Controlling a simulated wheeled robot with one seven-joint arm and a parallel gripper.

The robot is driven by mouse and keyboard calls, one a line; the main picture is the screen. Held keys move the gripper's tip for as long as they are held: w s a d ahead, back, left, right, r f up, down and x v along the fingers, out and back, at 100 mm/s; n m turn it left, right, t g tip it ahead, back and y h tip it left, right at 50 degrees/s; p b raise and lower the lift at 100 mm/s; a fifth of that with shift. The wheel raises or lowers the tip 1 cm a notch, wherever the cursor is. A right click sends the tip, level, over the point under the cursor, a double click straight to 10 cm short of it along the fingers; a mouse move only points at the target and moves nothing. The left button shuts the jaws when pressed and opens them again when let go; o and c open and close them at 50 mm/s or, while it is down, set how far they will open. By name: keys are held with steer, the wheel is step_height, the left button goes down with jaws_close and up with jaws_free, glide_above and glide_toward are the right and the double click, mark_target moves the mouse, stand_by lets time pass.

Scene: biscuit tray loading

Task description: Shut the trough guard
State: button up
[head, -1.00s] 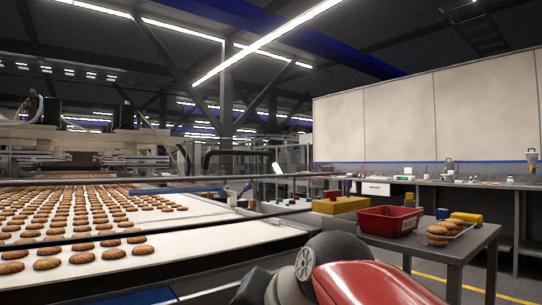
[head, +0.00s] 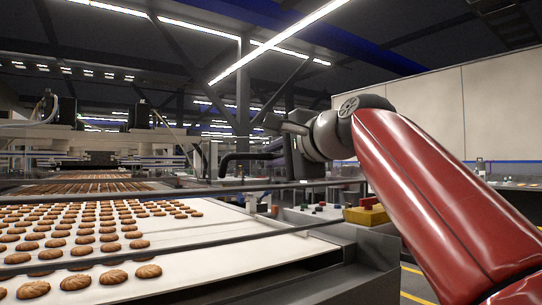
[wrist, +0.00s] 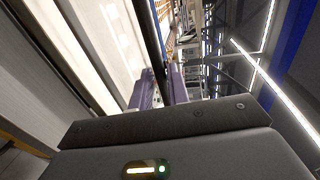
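In the head view, a thin dark rail (head: 120,190) crosses above the biscuit trough, and a second dark rail (head: 130,257) crosses nearer. I cannot tell for sure which is part of the trough guard, or how far it is swung. My gripper shows in the wrist view (wrist: 162,72) as two purple fingers standing a little apart. A dark bar runs through the picture between them, and I see no clear contact.
Biscuits in rows lie on the white belt (head: 225,262) at left. My red arm hides the right side.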

steer(key=shift+x, duration=1.1)
jaws_close()
